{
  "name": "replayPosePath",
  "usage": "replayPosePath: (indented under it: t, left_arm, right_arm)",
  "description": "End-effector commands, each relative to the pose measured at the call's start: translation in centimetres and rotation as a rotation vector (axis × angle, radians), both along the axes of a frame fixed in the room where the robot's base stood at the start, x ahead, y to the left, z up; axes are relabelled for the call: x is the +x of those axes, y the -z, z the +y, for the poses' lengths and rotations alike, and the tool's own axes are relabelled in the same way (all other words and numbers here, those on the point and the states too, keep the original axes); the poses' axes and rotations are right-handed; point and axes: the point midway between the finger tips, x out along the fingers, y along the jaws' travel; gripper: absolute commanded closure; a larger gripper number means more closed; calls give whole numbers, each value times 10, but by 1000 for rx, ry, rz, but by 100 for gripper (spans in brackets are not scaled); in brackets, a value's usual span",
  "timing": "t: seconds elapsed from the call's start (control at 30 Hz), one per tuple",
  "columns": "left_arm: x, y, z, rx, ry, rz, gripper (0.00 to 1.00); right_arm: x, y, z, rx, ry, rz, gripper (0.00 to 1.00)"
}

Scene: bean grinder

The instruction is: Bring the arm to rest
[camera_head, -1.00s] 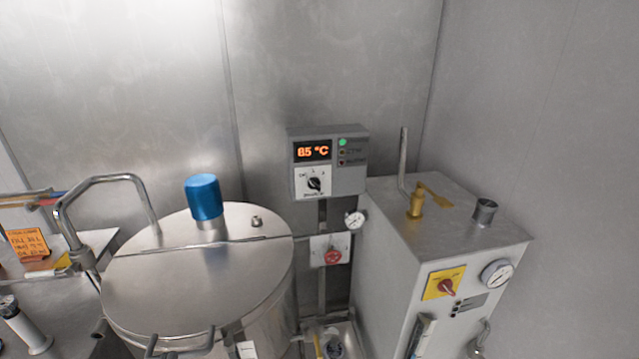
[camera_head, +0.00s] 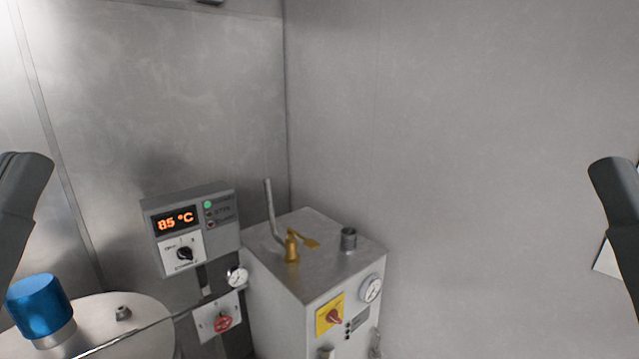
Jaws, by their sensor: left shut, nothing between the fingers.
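A dark part of my right arm (camera_head: 618,215) stands at the right edge. No fingers of the right gripper can be made out.
A metal cabinet (camera_head: 281,292) with a brass valve (camera_head: 292,247) stands in the middle. The wall area to its right is clear.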

Motion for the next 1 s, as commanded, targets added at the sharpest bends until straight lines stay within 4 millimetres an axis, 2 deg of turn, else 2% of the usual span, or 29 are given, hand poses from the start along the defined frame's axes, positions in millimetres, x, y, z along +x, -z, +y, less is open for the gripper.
replayPosePath:
  t: [0.03, 0.3, 0.4, 0.5, 0.57, 1.0]
  left_arm:
    - [0, -39, 0, -1, -1, 0, 100]
    - [0, -167, 0, -2, -1, 1, 100]
    - [0, -199, 1, -2, -1, 2, 100]
    - [0, -215, 1, -2, -1, 2, 100]
    - [0, -218, 1, -2, -1, 2, 100]
    - [0, -215, 1, -2, -1, 1, 100]
  right_arm:
    - [0, -39, 0, 0, 0, 1, 50]
    - [0, -167, 0, 0, 0, 1, 50]
    - [0, -199, 0, 0, 0, 1, 50]
    - [0, -216, 0, 0, 0, 1, 50]
    - [0, -219, 0, 0, 0, 2, 50]
    - [1, -215, 0, 0, 0, 2, 50]
